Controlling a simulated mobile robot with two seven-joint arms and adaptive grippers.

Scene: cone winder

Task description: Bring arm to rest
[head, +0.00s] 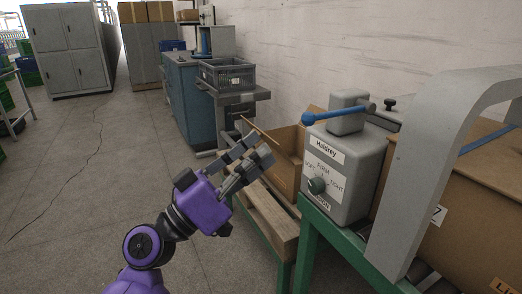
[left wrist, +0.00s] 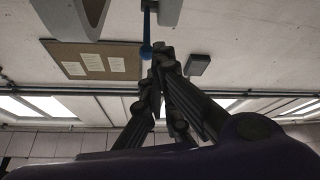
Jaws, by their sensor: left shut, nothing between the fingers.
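My left gripper (head: 254,150) is on my purple arm, which comes up from the lower left in the head view. It is raised in front of the open cardboard box (head: 287,160), left of the grey Holdrey machine (head: 345,165). In the left wrist view the dark fingers (left wrist: 162,58) come together at their tips with nothing between them. Whether the fingers touch the box behind them cannot be told. My right gripper is in neither view.
A wooden pallet (head: 268,215) lies below the gripper. A grey crate (head: 228,75) stands behind. The floor (head: 75,190) on the left is clear.

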